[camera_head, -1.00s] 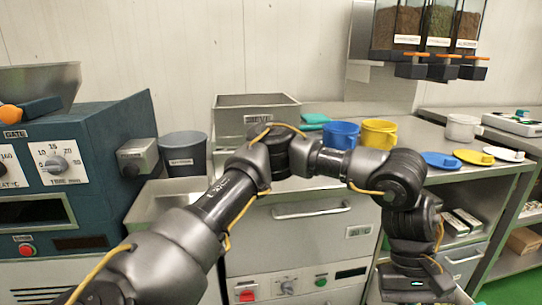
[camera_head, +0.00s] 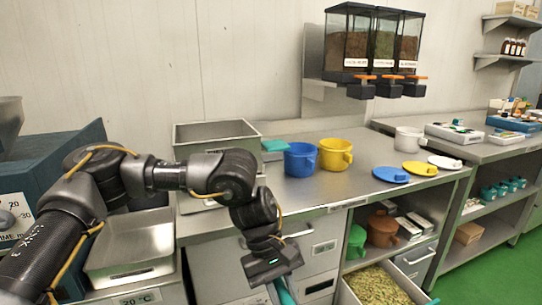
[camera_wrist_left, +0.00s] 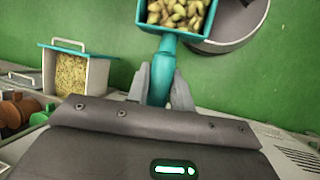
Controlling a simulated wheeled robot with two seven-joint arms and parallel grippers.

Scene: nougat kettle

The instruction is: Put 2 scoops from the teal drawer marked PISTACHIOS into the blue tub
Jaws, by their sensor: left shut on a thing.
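My left gripper (camera_head: 274,270) is shut on the handle of a teal scoop (camera_head: 284,291), in front of the grey cabinet. In the left wrist view, the gripper (camera_wrist_left: 163,88) grips the handle and the scoop (camera_wrist_left: 176,36) holds greenish-tan nuts. An open drawer of pale green nuts (camera_head: 378,288) is at the bottom of the head view, right of the gripper. In the wrist view it shows a teal front edge (camera_wrist_left: 62,48); no label is readable. The blue tub (camera_head: 300,160) stands upright on the counter, above and behind the gripper. My right gripper is out of view.
A yellow tub (camera_head: 335,154) stands right beside the blue one, with a steel pan (camera_head: 217,140) to the left. Blue, yellow and white lids lie to the right, near a white tub (camera_head: 408,140). Hoppers (camera_head: 372,52) hang above the counter. Green floor is clear at right.

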